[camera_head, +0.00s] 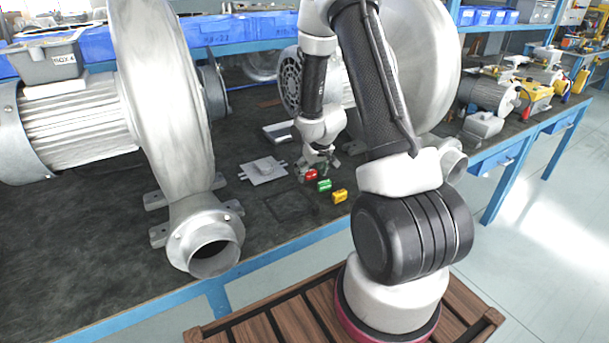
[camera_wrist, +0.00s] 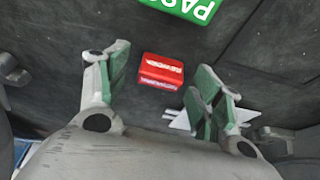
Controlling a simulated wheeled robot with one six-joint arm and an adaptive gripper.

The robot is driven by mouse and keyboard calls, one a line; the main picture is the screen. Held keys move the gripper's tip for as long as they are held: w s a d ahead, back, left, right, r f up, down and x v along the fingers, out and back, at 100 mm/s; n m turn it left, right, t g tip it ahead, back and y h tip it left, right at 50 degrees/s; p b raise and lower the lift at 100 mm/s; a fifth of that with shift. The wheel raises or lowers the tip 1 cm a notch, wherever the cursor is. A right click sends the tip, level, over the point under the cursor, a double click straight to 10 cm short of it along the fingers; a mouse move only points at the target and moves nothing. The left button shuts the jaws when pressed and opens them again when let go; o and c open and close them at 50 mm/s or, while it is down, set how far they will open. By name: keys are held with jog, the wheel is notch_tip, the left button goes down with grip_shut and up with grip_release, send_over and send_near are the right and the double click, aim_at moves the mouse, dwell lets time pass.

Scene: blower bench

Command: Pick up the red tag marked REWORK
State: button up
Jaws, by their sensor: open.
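The red tag (camera_head: 311,175) lies on the dark bench top. It also shows in the wrist view (camera_wrist: 161,72), where its white lettering is blurred. My gripper (camera_head: 320,161) is just above it. In the wrist view my gripper (camera_wrist: 165,90) is open, with one green-padded finger on each side of the red tag and a gap to each. Nothing is held. The green tag (camera_head: 324,185) lies beside the red one, and its "PASS" lettering is partly cut off in the wrist view (camera_wrist: 185,8). The yellow tag (camera_head: 340,196) lies nearest the bench's front edge.
A grey metal plate (camera_head: 263,170) lies left of the tags. A large blower (camera_head: 165,110) stands at the left, and another (camera_head: 425,65) stands behind my arm. A grey box (camera_head: 47,58) sits on the left motor.

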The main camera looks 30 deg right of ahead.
jog(key=shift+c, duration=0.2)
jog(key=c, duration=0.9)
jog(key=shift+c, duration=0.2)
jog(key=shift+s+r, duration=0.1)
